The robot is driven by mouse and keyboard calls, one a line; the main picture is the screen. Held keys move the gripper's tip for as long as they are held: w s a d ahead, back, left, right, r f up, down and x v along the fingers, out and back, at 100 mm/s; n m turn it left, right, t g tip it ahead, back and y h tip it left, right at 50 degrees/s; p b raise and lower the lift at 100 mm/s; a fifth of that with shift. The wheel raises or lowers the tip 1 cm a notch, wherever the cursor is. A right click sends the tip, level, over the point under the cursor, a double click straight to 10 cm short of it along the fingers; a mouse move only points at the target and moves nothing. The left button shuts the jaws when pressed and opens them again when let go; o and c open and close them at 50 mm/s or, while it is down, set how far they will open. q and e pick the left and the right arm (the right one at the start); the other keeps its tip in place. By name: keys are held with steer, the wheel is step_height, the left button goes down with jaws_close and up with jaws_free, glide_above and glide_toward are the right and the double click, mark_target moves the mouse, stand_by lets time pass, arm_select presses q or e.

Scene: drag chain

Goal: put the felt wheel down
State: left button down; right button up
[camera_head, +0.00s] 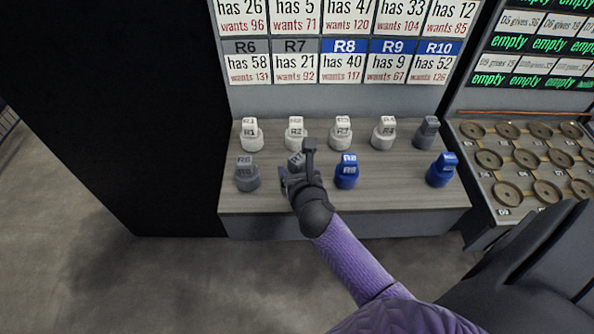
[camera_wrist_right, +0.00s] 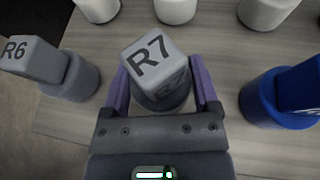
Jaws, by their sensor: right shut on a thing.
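My right gripper (camera_head: 296,177) reaches the front row of the wooden shelf (camera_head: 340,222). It is shut on a grey piece labelled R7 (camera_head: 296,160), a round base with a square block on top. In the right wrist view the R7 piece (camera_wrist_right: 155,65) stands between the two purple fingers, one at each side of it. In the head view the gripper hides much of the piece. I cannot tell whether its base touches the shelf. Nothing in view can be made out as a felt wheel by its look. My left gripper is not in view.
The grey R6 piece (camera_head: 247,173) is left of R7; the blue R8 piece (camera_head: 347,170) is right. White pieces, such as R1 (camera_head: 251,135), stand behind. A bare gap lies between R8 and another blue piece (camera_head: 441,169). A rack of round holders (camera_head: 528,158) stands at right.

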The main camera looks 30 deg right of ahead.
steer(key=shift+f, duration=0.15)
steer(key=o, duration=1.2)
steer(key=shift+r, duration=0.3)
steer(key=p+v, duration=0.4)
steer(key=v, duration=0.8)
steer(key=shift+f, duration=0.1)
